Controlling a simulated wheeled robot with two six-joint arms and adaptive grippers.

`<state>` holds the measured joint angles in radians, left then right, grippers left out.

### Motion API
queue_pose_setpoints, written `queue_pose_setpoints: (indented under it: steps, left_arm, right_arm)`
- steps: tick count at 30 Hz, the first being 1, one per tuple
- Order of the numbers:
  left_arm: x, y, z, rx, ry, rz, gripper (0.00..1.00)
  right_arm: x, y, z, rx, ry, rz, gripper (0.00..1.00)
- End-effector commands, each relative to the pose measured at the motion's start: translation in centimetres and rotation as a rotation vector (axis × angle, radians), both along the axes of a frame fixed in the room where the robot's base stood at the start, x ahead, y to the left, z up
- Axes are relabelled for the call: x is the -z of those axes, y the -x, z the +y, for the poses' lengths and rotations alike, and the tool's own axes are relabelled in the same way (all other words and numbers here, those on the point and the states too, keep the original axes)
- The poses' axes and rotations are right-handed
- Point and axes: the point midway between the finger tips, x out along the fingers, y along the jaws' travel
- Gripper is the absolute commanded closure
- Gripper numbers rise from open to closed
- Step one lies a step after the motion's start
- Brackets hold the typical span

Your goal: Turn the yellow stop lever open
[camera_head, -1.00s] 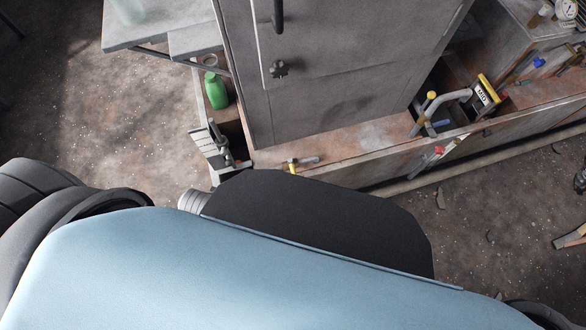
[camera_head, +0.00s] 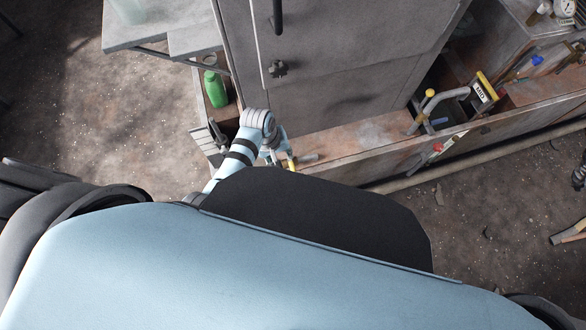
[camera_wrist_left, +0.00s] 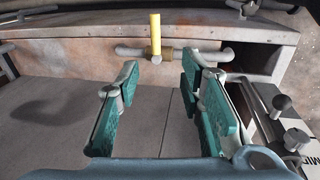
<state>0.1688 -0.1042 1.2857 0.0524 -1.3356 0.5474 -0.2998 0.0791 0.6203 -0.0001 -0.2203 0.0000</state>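The yellow stop lever (camera_wrist_left: 155,34) stands upright in the left wrist view, on a brass fitting of a short grey pipe (camera_wrist_left: 133,51) at the ledge wall. In the head view only a small part of the yellow lever (camera_head: 291,163) shows beside my arm. My left gripper (camera_wrist_left: 160,85) is open, with its two green-padded fingers apart and nothing between them. The lever is beyond the fingertips, roughly in line with the gap, and looks untouched. In the head view the left gripper (camera_head: 277,153) is small and partly covered by my wrist. My right gripper does not show.
A grey cabinet (camera_head: 340,70) rises behind the rusty ledge (camera_head: 360,137). A green bottle (camera_head: 215,90) stands to the left. A bent grey pipe with a yellow end (camera_head: 430,96) and a yellow-framed device (camera_head: 484,92) are to the right. A knobbed grey part (camera_wrist_left: 295,140) is close right of the fingers.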

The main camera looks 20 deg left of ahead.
Motion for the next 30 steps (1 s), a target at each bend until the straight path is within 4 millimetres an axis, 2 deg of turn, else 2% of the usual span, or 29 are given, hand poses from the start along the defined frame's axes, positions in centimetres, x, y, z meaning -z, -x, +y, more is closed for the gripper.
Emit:
queue_pose_setpoints:
  steps: [5, 15, 18, 22, 30]
  left_arm:
    - [2.2, -0.7, -1.1, -0.020, 0.015, 0.018, 0.65]
    - [12.0, -1.6, -2.6, -0.016, 0.013, 0.017, 0.65]
    - [13.7, -1.8, -2.9, -0.016, 0.013, 0.016, 0.65]
    - [14.5, -2.0, -3.1, -0.016, 0.013, 0.016, 0.65]
    - [14.4, -2.0, -3.1, -0.017, 0.013, 0.015, 0.65]
  right_arm:
    - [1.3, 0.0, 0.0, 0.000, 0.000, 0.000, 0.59]
    - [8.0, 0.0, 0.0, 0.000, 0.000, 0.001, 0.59]
    - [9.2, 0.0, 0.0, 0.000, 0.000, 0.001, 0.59]
    - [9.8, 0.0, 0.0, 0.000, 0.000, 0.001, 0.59]
    - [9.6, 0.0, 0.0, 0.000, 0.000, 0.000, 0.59]
